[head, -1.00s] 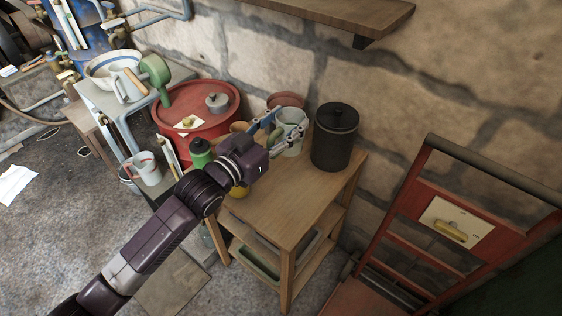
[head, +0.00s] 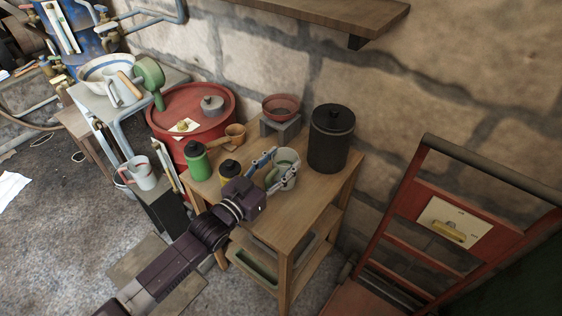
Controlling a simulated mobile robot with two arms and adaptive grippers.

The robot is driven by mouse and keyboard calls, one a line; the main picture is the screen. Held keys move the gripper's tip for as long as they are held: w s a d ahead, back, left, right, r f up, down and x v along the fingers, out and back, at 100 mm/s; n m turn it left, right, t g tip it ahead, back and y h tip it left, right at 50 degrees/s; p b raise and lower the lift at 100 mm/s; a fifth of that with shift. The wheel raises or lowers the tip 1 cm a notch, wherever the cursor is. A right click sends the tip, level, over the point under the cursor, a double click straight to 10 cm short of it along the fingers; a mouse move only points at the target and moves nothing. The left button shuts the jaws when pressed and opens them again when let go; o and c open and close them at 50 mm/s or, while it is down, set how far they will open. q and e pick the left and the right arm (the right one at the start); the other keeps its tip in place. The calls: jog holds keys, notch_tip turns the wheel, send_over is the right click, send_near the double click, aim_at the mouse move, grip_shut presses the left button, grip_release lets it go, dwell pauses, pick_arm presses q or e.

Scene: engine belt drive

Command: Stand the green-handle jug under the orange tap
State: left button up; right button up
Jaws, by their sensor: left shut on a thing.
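My left gripper (head: 274,172) is shut on a pale jug with a green handle (head: 287,167). It holds the jug upright over the wooden table, near the black canister; I cannot tell whether the jug's base touches the tabletop. The fingers partly hide the handle. Brass-coloured taps (head: 101,11) show at the blue drum at the upper left, too small to tell which one is orange. My right gripper is not in view.
The wooden table (head: 305,205) also bears a black canister (head: 331,138), a red bowl (head: 281,107) on a grey block, a green bottle (head: 197,162) and a yellow one (head: 230,172). A red drum (head: 215,98) and a sink-like stand with another jug (head: 122,90) lie left.

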pick_arm(q)
jog(key=shift+f, duration=0.15)
jog(key=o, duration=0.9)
jog(key=shift+s+a+r, duration=0.1)
jog(key=shift+s+r, duration=0.05)
jog(key=shift+r, duration=0.05)
jog(key=p+v, duration=0.5)
jog(key=v, duration=0.6)
jog(key=shift+s+a, duration=0.2)
jog(key=shift+s, duration=0.1)
jog(key=shift+d+f, duration=0.1)
